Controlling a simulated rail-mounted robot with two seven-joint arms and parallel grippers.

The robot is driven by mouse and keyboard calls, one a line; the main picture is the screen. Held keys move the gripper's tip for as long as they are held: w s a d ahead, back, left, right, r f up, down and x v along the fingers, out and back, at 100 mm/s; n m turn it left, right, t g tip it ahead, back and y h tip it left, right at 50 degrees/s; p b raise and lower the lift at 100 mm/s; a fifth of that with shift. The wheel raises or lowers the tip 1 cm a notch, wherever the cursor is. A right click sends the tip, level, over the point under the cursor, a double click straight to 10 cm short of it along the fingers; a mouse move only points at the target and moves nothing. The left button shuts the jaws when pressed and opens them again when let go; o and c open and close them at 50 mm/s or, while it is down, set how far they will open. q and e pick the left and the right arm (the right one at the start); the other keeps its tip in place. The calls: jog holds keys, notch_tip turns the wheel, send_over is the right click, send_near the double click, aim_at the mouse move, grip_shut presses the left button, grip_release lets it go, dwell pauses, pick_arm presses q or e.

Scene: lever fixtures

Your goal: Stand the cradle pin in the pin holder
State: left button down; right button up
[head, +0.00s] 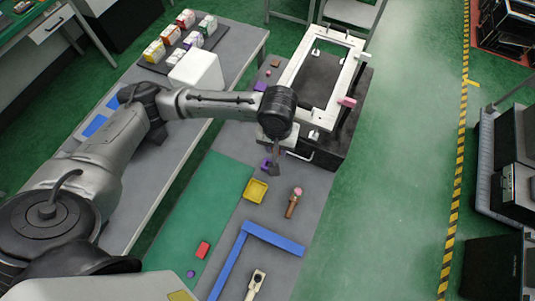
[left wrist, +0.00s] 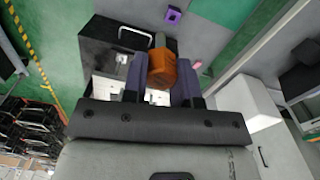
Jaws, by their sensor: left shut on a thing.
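My left gripper (left wrist: 162,85) is shut on an orange-brown piece with a grey end, which I take to be the cradle pin (left wrist: 161,68). The dark fingers sit on both sides of it. In the head view the grey end (head: 273,169) points down below my wrist, above the grey table; the fingers are mostly hidden by the arm. A small purple block with a square hole, likely the pin holder (left wrist: 172,15), shows beyond the pin in the left wrist view. It also shows beside the grey end in the head view (head: 264,163). My right gripper is not in view.
A white frame (head: 345,58) stands on a black box (head: 325,145) behind the gripper. A yellow tray (head: 255,191), a brown piece with a pink top (head: 292,203), a blue angled strip (head: 234,258) and a red block (head: 203,250) lie nearer. The green mat (head: 215,190) is mostly clear.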

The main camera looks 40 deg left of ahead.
pick_arm(q)
notch_tip(320, 180, down, 27)
jog(key=a+n+b, duration=0.2)
jog(key=n+b, duration=0.2)
jog(key=b, duration=1.6)
send_over(268, 160)
jog(key=s, duration=0.1)
notch_tip(268, 160, down, 8)
jog(key=shift+s+d+f+b, duration=0.1)
jog(key=shift+d+f+b, duration=0.3)
jog(key=shift+f, duration=0.65)
jog(key=shift+d+f+b, duration=0.1)
jog(key=shift+f+b, duration=0.5)
jog(key=shift+f, duration=0.4)
jog(key=shift+a, duration=0.1)
jog(key=c, duration=0.9)
grip_release()
